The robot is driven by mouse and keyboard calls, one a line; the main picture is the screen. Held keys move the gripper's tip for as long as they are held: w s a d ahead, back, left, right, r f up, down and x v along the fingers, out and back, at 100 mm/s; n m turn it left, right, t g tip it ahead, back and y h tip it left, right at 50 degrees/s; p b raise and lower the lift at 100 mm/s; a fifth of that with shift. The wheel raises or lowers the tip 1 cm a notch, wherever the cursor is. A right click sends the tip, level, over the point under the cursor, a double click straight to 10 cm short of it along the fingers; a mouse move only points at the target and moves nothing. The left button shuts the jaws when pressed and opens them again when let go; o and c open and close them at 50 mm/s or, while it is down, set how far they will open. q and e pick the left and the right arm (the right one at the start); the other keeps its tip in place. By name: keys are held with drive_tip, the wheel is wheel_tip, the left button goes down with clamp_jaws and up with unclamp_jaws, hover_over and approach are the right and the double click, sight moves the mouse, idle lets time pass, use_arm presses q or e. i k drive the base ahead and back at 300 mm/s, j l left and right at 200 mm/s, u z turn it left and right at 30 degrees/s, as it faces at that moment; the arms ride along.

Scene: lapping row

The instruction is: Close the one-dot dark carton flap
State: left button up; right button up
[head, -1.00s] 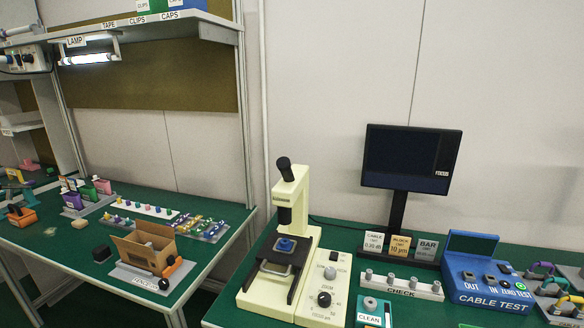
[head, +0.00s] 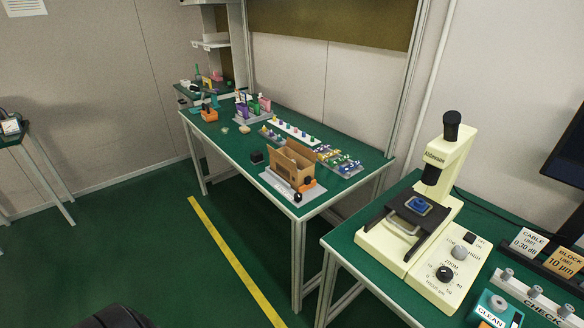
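An open cardboard carton (head: 289,164) stands on a grey plate (head: 272,183) near the front right corner of the left green table. Its flaps stand up, and an orange and black tape dispenser (head: 306,187) sits at its front right. I cannot make out any dots on the flaps at this distance, nor tell which flap is the dark one. Neither of my grippers is in view.
A cream microscope (head: 430,210) stands on the nearer green bench at right. A gap with floor separates the two tables. Green floor with a yellow line (head: 232,255) lies open in front of the left table. A rack of small parts (head: 338,160) sits behind the carton.

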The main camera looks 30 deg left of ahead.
sight(311, 156)
drive_tip(key=z, duration=1.1)
drive_tip(key=k+j+z, duration=0.1)
drive_tip(key=j+z, duration=0.3)
drive_tip(key=k+j+z, duration=0.1)
drive_tip(key=j+z, duration=0.3)
drive_tip(key=k+j+z, duration=0.2)
drive_tip(key=j+z, duration=0.2)
drive_tip(key=k+j+z, duration=0.2)
drive_tip(key=z, duration=0.2)
drive_tip(key=k+j+z, duration=0.25)
drive_tip(key=z, duration=0.15)
drive_tip(key=k+j+z, duration=0.2)
drive_tip(key=k+z, duration=0.15)
drive_tip(key=k, duration=0.3)
drive_tip(key=k+z, duration=0.35)
drive_tip(key=k, duration=0.3)
